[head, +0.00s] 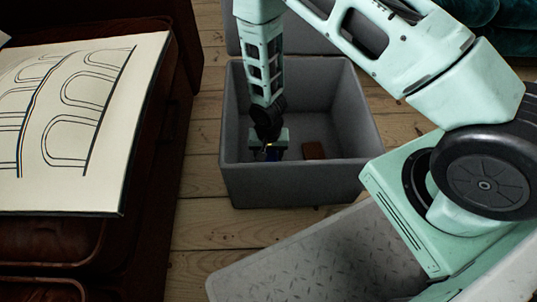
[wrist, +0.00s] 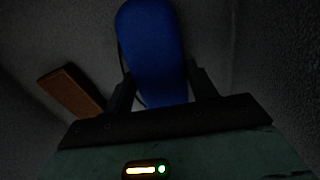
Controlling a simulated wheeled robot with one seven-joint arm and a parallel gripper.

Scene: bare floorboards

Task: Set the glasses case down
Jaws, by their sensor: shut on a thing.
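The glasses case, a blue rounded oblong (wrist: 153,45), is between the fingers of my gripper (wrist: 162,88) in the wrist view. My gripper is shut on it. In the head view my gripper (head: 270,152) is down inside a grey open box (head: 290,185), and only a small dark blue part of the case shows below it. I cannot tell whether the case touches the box floor.
A brown block (head: 314,150) lies on the box floor to the right of my gripper; it also shows at the left in the wrist view (wrist: 72,90). A brown leather piece of furniture (head: 150,250) with a drawing (head: 75,120) on it stands at the left. Floorboards (head: 205,190) lie between.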

